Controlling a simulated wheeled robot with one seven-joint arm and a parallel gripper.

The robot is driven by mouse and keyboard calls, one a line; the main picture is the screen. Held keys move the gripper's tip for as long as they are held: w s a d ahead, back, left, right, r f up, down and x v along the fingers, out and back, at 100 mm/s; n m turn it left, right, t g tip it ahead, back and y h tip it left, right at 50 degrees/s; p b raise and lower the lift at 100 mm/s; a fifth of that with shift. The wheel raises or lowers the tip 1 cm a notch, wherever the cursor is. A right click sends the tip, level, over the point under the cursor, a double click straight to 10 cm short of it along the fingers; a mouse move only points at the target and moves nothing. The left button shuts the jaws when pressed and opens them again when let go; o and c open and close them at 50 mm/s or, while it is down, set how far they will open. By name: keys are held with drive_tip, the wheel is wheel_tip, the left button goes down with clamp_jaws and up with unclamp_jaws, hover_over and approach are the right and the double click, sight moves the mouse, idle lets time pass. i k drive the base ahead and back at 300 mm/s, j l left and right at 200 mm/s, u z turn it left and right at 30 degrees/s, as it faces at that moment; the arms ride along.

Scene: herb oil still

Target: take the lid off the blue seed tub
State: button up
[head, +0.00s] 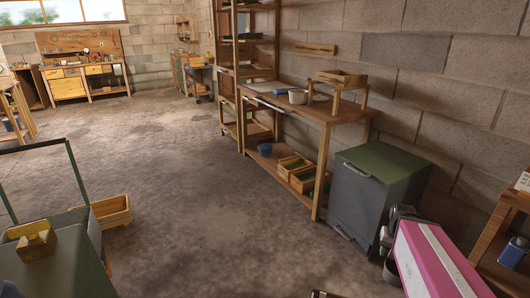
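A small round blue container (265,149) sits on the lower shelf of the wooden table by the right wall. A larger blue object (514,253) stands on a wooden shelf at the right edge, partly cut off by the frame. I cannot tell which of these, if either, is the blue seed tub, and no lid can be made out on either.
A cart (72,262) and wooden crate (112,212) are at left. The middle floor is clear.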

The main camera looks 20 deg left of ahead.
sight(265, 147)
drive_tip(key=i+j+u, duration=1.15)
drive_tip(key=u, duration=0.15)
drive_tip(key=i+j+u, duration=0.1)
drive_tip(key=i+u, duration=0.15)
drive_tip(key=i, duration=1.55)
drive_tip(key=i+j+z, duration=0.1)
drive_tip(key=i+z, duration=0.3)
drive_tip(key=i+j+z, duration=0.25)
drive_tip(key=i+z, duration=0.15)
drive_tip(key=i+j+z, duration=1.05)
drive_tip(key=j, duration=0.15)
drive_tip(key=j+z, duration=0.2)
drive_tip(key=j, duration=0.15)
drive_tip(key=j+z, duration=0.25)
drive_tip(key=j, duration=0.2)
drive_tip(key=i, duration=0.55)
